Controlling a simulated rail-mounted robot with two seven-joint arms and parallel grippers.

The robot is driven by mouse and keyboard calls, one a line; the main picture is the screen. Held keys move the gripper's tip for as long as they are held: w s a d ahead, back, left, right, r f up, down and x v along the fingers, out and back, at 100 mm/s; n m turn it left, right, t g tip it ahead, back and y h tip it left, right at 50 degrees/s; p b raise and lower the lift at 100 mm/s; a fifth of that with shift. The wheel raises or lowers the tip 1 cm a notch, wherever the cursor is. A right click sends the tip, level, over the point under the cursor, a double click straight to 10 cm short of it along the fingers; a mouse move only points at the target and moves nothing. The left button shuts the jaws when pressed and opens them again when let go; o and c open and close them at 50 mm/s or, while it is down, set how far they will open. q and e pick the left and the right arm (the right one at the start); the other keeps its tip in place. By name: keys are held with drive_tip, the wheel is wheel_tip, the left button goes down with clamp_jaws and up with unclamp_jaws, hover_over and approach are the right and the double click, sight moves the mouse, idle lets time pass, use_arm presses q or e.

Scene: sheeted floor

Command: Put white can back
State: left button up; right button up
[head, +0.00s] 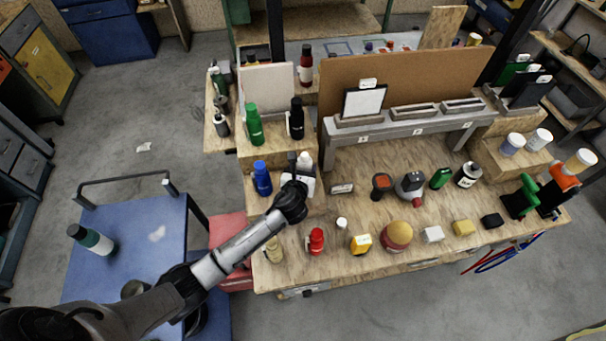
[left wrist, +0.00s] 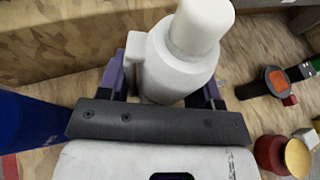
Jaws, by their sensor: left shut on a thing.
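The white can (head: 304,160) is a white bottle-like container with a narrower cap and a side handle. It stands at the lower wooden step on the left of the workbench, right of a blue bottle (head: 262,178). In the left wrist view the white can (left wrist: 185,55) sits between the purple fingers of my left gripper (left wrist: 160,88). My left gripper (head: 298,182) reaches in from the front and is shut on the can. The can's base is mostly hidden by the gripper, so I cannot tell whether it touches the step. My right gripper is not in view.
A green bottle (head: 253,124) and a black bottle (head: 296,118) stand on the higher step behind. A blue cart (head: 150,225) stands left. Bare wood shows around the middle of the bench.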

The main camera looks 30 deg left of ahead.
use_arm(q)
drive_tip(key=shift+f, duration=1.2)
drive_tip(key=shift+f, duration=0.1)
drive_tip(key=shift+f, duration=0.1)
drive_tip(key=o, duration=0.6)
drive_tip(key=shift+o, duration=0.2)
drive_tip(key=shift+r, duration=0.25)
drive_tip(key=v, duration=1.2)
drive_tip(key=shift+p, duration=0.4)
drive_tip(key=shift+f, duration=0.1)
